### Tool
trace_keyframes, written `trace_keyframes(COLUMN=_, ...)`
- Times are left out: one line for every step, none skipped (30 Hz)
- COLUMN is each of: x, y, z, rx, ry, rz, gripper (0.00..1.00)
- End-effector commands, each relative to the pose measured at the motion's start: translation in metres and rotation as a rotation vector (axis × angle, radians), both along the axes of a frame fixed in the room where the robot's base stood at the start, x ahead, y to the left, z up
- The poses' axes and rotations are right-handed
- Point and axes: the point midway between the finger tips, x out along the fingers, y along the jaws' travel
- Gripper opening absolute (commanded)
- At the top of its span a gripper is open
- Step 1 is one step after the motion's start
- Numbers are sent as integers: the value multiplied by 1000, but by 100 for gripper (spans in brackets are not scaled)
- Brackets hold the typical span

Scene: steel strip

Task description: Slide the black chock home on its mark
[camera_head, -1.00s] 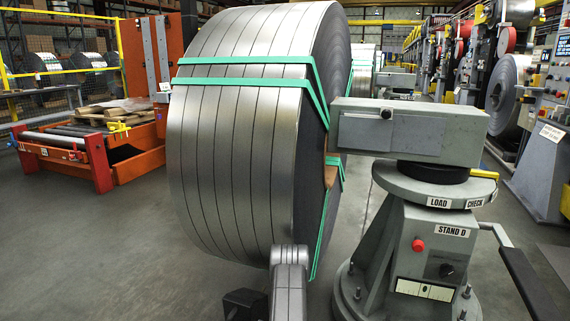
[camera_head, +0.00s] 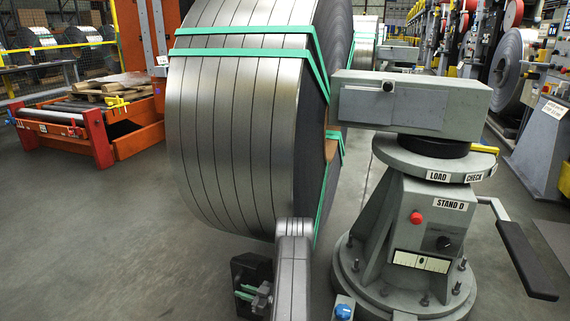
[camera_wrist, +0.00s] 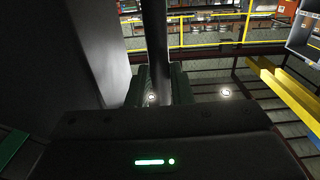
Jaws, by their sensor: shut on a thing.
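The black chock (camera_head: 248,267) is low in the head view, a dark block in front of the big banded steel coil (camera_head: 235,130). My gripper (camera_head: 246,291) is at the chock's near side, its green fingers partly hidden behind my grey arm. In the wrist view, the two dark green fingers (camera_wrist: 160,88) close on a dark upright bar (camera_wrist: 154,45), which appears to be part of the chock. The grey face at left there appears to be the coil. I cannot make out the mark, nor whether the chock touches the coil.
A grey stand (camera_head: 418,230) labelled STAND D is close on the right, its black-padded lever (camera_head: 527,260) sticking out. A small box with a blue cap (camera_head: 344,310) is at the bottom. An orange cradle (camera_head: 140,140) is at left. Open floor (camera_head: 110,240) fills the front left.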

Motion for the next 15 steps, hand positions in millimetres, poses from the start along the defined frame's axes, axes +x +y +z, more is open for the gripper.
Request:
trace_keyframes(x=3, y=-2, z=1, rx=1, ry=-1, rz=-2, gripper=0)
trace_keyframes(x=5, y=-2, z=1, rx=0, ry=-2, rz=-2, gripper=0)
trace_keyframes(x=7, y=-3, z=1, rx=0, ry=-2, rz=-3, gripper=0)
trace_keyframes(x=8, y=-4, z=1, rx=0, ry=-3, rz=-3, gripper=0)
trace_keyframes(x=9, y=-4, z=1, rx=0, ry=-2, rz=-3, gripper=0)
trace_keyframes(x=11, y=-5, z=1, rx=-1, ry=-2, rz=-3, gripper=0)
trace_keyframes(x=13, y=-5, z=1, rx=0, ry=-1, rz=-3, gripper=0)
trace_keyframes(x=14, y=-6, z=1, rx=0, ry=-1, rz=-3, gripper=0)
trace_keyframes(x=16, y=-6, z=1, rx=-1, ry=-2, rz=-3, gripper=0)
trace_keyframes(x=17, y=-7, z=1, rx=-1, ry=-2, rz=-3, gripper=0)
trace_keyframes(x=19, y=-7, z=1, rx=-1, ry=-3, rz=-3, gripper=0)
trace_keyframes(x=21, y=-8, z=0, rx=-1, ry=-2, rz=-3, gripper=0)
trace_keyframes(x=22, y=-9, z=0, rx=-1, ry=-2, rz=-4, gripper=0)
trace_keyframes(x=23, y=-9, z=0, rx=-1, ry=-2, rz=-3, gripper=0)
trace_keyframes(x=25, y=-10, z=1, rx=-1, ry=-2, rz=-4, gripper=0)
